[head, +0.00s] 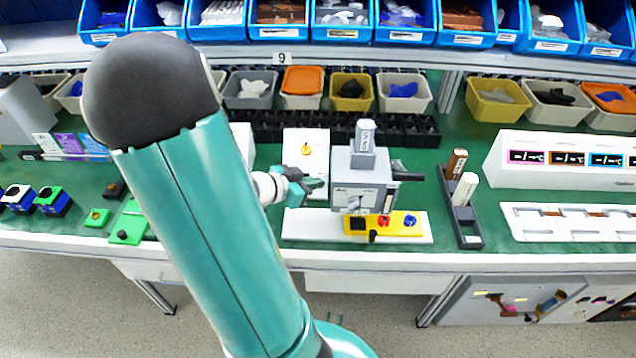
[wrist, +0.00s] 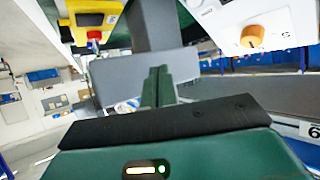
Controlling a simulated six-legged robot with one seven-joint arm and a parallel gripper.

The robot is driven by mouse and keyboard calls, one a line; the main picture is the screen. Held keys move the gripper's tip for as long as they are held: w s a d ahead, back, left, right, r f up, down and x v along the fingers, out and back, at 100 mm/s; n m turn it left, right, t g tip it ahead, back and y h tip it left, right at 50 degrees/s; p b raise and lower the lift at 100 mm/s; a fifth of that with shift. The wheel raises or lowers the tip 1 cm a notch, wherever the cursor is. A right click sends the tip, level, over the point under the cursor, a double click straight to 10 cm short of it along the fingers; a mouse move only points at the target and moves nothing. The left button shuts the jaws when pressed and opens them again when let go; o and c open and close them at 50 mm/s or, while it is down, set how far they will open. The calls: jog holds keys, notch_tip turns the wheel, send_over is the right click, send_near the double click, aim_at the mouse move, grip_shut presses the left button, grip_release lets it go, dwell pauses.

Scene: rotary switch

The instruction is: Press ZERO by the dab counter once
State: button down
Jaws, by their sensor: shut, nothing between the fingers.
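A grey box-shaped device (head: 362,188) stands on a white base plate on the green bench; it also shows in the wrist view (wrist: 135,68). At its front is a yellow panel (head: 402,229) with a black part, a red button (head: 384,220) and a blue button (head: 410,220). I cannot read any ZERO label, nor tell which part is the dab counter. The yellow panel (wrist: 92,20) and a red button (wrist: 94,35) show at the wrist view's top left. My gripper (head: 318,184) is shut and empty, just left of the grey device; its fingers (wrist: 158,82) point toward it.
A white panel with an orange knob (head: 306,150) stands behind my gripper and shows in the wrist view (wrist: 252,36). A black holder (head: 462,215) with upright sticks stands to the right. A black rack and bins line the back. My arm hides part of the left bench.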

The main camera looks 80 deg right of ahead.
jog(key=shift+w+d+f, duration=0.2)
jog(key=shift+d+f, duration=0.7)
jog(key=shift+f, duration=0.25)
jog(key=shift+w+d+f, duration=0.2)
jog(key=shift+d+f, duration=0.75)
jog(key=shift+f, duration=0.15)
jog(key=shift+w+d+f, duration=0.2)
jog(key=shift+d+f, duration=0.7)
jog(key=shift+f, duration=0.25)
jog(key=shift+d+f, duration=0.3)
jog(key=shift+w+d+f, duration=0.1)
jog(key=shift+d+f, duration=0.15)
jog(key=shift+f, duration=0.1)
jog(key=shift+r, duration=0.1)
dwell(0.5)
jog(key=shift+a+r, duration=0.55)
jog(key=shift+r, duration=0.05)
